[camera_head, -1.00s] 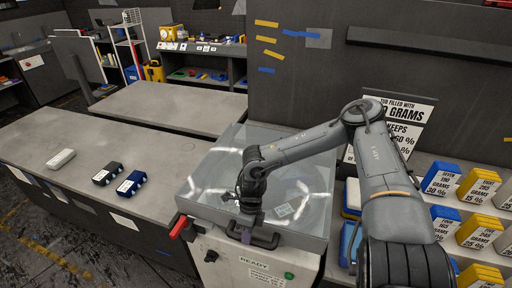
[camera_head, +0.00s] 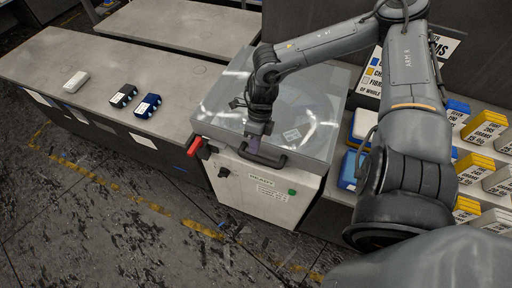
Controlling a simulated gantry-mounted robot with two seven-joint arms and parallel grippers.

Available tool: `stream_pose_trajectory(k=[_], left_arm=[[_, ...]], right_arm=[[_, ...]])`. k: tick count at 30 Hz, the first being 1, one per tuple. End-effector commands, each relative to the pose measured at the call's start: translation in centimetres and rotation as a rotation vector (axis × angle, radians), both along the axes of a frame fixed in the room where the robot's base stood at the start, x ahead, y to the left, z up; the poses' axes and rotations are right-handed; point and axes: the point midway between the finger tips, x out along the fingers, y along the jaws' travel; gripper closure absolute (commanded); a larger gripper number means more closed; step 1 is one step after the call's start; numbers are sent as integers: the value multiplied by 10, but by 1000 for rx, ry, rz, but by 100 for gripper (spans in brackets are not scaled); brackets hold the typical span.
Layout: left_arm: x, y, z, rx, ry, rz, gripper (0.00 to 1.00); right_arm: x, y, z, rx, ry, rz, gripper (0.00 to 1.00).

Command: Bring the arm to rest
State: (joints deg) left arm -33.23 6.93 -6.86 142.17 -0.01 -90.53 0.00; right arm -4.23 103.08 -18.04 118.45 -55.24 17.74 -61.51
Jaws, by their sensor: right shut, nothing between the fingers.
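My right arm reaches in from the right, and its gripper (camera_head: 256,138) points down at the front edge of the machine with the clear lid (camera_head: 225,100). The gripper is shut with nothing between its fingers. It is at the dark lid handle (camera_head: 268,160); I cannot tell whether it touches it. The lid is down. My left gripper is not in view.
A red lever (camera_head: 194,147) and a green button (camera_head: 292,192) are on the machine's front. White, black and blue blocks (camera_head: 148,106) lie on the grey counter (camera_head: 90,55) at left. Blue, yellow and white boxes (camera_head: 484,126) fill shelves at right. The floor in front is clear of large objects.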

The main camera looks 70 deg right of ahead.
Motion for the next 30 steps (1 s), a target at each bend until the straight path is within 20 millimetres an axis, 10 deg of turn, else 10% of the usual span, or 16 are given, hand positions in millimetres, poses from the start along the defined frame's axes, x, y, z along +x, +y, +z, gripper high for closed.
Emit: stream_pose_trajectory(k=[10,17,23,30], left_arm=[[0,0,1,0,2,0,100],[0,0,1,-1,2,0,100],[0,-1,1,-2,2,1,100],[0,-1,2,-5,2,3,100]], right_arm=[[0,8,37,0,0,1,100],[-15,25,16,58,51,0,100],[-44,99,-30,288,126,1,100],[-60,229,-55,640,87,-88,100]])
